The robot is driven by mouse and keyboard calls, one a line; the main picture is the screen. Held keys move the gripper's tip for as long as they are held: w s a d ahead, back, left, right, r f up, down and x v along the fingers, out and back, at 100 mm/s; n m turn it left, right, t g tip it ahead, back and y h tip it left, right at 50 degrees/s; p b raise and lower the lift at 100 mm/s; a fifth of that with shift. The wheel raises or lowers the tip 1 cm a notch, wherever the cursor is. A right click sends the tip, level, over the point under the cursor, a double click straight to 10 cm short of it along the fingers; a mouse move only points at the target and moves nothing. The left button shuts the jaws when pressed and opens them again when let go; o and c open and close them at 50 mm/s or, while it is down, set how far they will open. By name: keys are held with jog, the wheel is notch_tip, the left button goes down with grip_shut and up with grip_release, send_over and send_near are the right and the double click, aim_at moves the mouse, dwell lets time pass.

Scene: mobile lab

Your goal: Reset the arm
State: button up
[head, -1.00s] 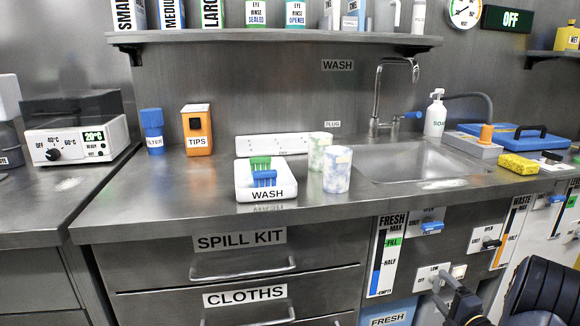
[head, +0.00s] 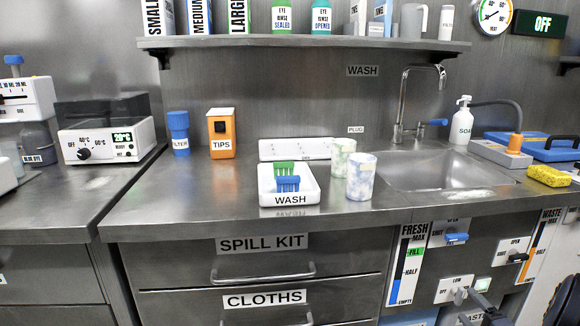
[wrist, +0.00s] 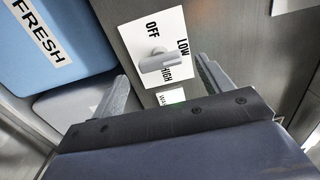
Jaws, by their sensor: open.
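My gripper (head: 475,303) is low at the right of the head view, in front of the cabinet panel under the sink. In the wrist view my gripper (wrist: 163,70) shows two grey fingers spread apart with nothing held. Beyond and between them is a grey knob (wrist: 160,63) on a white plate marked OFF, LOW and HIGH. I cannot tell if the fingers touch the plate. Most of my arm is outside the head view; a dark part shows at its lower right edge.
A blue FRESH container (wrist: 50,40) is at the left of the wrist view. The steel counter (head: 215,195) above holds a white WASH tray (head: 311,190), two marbled cups (head: 360,178) and a sink (head: 435,170). Drawers (head: 262,272) and more switches line the front.

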aim_at(462, 298)
jog(key=s+p, duration=0.2)
jog(key=s, duration=0.5)
jog(key=w+b, duration=0.3)
jog(key=w, duration=0.7)
jog(key=shift+w+a+b, duration=0.15)
jog(key=shift+w+b, duration=0.15)
jog(key=m, duration=0.5)
jog(key=m+p, duration=0.2)
jog(key=m, duration=0.1)
jog(key=shift+r+m, duration=0.2)
jog(key=shift+m, duration=0.1)
jog(key=m+p, duration=0.5)
jog(key=p, duration=0.1)
jog(key=shift+s, duration=0.1)
jog(key=m+p, duration=0.4)
jog(key=p, duration=0.1)
jog(key=shift+s+d+f+p, duration=0.1)
jog(key=shift+s+f+p, duration=0.1)
jog(key=shift+s, duration=1)
jog(key=shift+s+d+f+p, duration=0.1)
jog(key=shift+s+p, duration=0.1)
jog(key=shift+s, duration=0.95)
jog(key=shift+r, duration=0.1)
